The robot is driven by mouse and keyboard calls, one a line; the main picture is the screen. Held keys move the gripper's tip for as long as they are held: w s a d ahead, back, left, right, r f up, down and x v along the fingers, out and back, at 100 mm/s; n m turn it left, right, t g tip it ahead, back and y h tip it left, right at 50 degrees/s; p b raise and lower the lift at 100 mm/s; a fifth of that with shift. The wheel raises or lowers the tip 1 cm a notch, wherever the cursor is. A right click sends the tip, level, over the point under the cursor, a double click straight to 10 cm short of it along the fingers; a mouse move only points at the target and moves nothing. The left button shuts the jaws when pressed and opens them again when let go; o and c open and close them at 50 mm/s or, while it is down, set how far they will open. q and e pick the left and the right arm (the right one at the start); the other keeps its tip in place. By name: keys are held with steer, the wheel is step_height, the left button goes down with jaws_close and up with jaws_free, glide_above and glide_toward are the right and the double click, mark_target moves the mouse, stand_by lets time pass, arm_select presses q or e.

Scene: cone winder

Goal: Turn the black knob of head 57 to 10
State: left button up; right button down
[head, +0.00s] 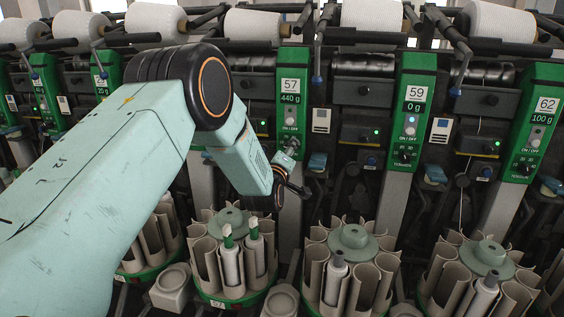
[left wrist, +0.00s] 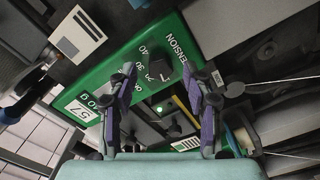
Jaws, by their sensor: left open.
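In the left wrist view the black knob (left wrist: 159,70) sits on the green panel (left wrist: 105,65), beside the word TENSION and a number scale. My left gripper (left wrist: 158,75) is open, with one finger on each side of the knob in the picture. I cannot tell whether the fingers touch it or where its pointer stands. My right gripper is out of view.
The panels of head 59 (head: 412,110) and head 62 (head: 535,120) stand to the right. Below are round holders with bobbins, one under head 57 (head: 230,300). White yarn cones (head: 255,24) lie along the top. A blue part (head: 317,162) is right of my gripper.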

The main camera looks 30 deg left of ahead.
arm_select(q)
steer(key=v, duration=1.1)
steer(key=shift+s, duration=0.25)
